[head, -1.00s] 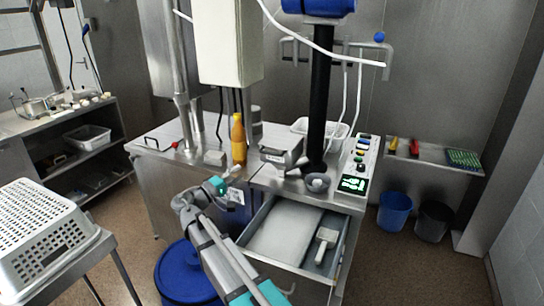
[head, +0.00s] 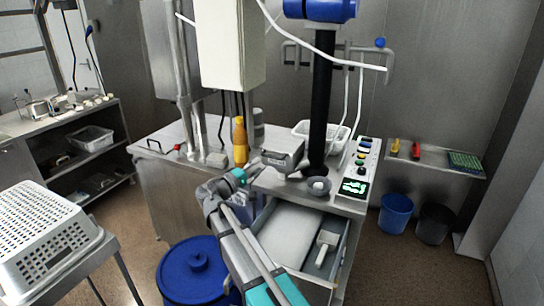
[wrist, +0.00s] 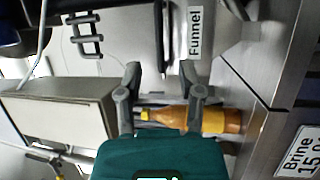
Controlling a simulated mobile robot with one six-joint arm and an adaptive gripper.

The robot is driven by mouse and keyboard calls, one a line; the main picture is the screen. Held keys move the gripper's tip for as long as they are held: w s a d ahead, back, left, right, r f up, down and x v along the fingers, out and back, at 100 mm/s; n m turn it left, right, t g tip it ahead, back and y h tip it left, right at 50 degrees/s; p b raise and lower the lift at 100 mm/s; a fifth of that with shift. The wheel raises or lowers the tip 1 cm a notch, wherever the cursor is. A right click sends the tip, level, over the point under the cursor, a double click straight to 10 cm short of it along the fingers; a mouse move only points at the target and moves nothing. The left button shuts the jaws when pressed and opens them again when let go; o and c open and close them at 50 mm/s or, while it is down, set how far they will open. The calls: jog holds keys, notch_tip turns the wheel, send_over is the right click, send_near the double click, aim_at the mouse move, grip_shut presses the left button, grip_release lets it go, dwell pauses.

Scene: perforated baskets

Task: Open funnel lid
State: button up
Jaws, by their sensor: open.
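In the wrist view, a steel surface carries a white label reading "Funnel" (wrist: 195,32), with a dark bar-like handle (wrist: 161,38) beside it. This seems to be the steel box (head: 284,152) on the worktop in the head view. I cannot tell where its lid edge runs; it looks closed. My gripper (wrist: 163,100) is open and empty, its two fingers apart in the wrist view. In the head view my gripper (head: 247,173) is at the worktop's front edge, left of the steel box and apart from it.
A yellow-orange bottle (head: 240,142) stands behind my gripper; it also shows beyond the fingers in the wrist view (wrist: 215,120). A white box (head: 230,45) hangs above. An open drawer (head: 262,232) juts out at right. A blue barrel (head: 190,272) stands below.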

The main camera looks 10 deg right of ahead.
aim_at(271, 157)
jog(key=shift+p+x, duration=0.45)
jog(key=shift+x, duration=3)
grip_shut()
